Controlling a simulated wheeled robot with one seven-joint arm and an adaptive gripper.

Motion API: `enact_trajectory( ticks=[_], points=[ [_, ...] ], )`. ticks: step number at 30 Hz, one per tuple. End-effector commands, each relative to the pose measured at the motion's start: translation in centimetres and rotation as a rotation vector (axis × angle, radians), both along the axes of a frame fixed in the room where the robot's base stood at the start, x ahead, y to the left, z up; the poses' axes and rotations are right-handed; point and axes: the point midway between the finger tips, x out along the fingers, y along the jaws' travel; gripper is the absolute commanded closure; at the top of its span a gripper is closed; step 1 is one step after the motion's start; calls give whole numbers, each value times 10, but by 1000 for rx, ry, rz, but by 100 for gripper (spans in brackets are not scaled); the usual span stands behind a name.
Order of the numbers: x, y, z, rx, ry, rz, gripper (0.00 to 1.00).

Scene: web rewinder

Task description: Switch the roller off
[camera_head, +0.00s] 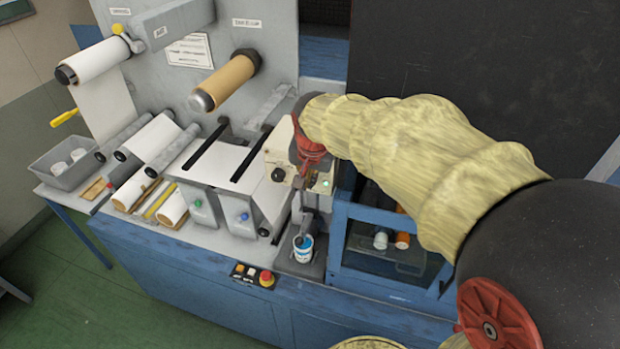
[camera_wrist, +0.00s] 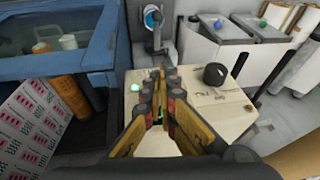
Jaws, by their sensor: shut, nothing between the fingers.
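A cream control box (camera_head: 272,153) stands at the right end of the machine top. It carries a black round knob (camera_head: 278,174) and a lit green light (camera_head: 326,184). In the wrist view, the box (camera_wrist: 200,105) has the knob (camera_wrist: 215,75) right of my fingers and the green light (camera_wrist: 135,87) left of them. Another bit of green shows between the fingers. My gripper (camera_head: 303,181) is shut and empty, pointing down at the box's front. In the wrist view its fingertips (camera_wrist: 164,73) overlap the box face between knob and light; I cannot tell whether they touch. The fingers hide part of the face.
White rollers (camera_head: 93,62) and a brown roll (camera_head: 228,80) stick out from the grey panel. A red stop button (camera_head: 266,279) is on the front edge. A blue glass-fronted cabinet (camera_head: 385,250) stands right of the box. A small cup (camera_head: 303,248) sits below it.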

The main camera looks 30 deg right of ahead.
Motion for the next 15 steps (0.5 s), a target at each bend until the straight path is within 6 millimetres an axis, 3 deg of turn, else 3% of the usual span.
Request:
enact_trajectory(
  ticks=[15],
  points=[
    [-2, 4, -8, -69, -55, 2, 100]
  ],
)
